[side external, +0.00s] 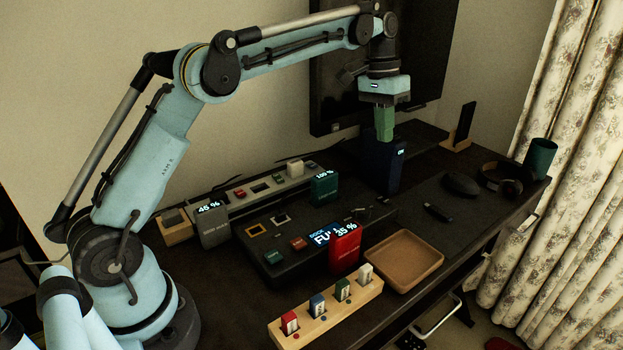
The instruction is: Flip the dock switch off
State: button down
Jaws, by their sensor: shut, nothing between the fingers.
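The dock (268,262) is a low black box in the middle of the desk.
A red block (345,249) reading 35 % stands at the dock's front. A grey block (212,230) and a green block (324,188) stand behind. A wooden rack (325,318) and brown tray (404,286) are in front. A mouse (461,185) and headphones (503,180) lie right.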

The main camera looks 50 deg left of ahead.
aim_at(386, 201)
jog(key=d+f, duration=0.1)
jog(key=f, duration=0.8)
jog(key=d+f, duration=0.1)
jog(key=f, duration=0.3)
jog(key=shift+d+f, duration=0.3)
jog(key=shift+f, duration=0.05)
jog(key=shift+d, duration=0.1)
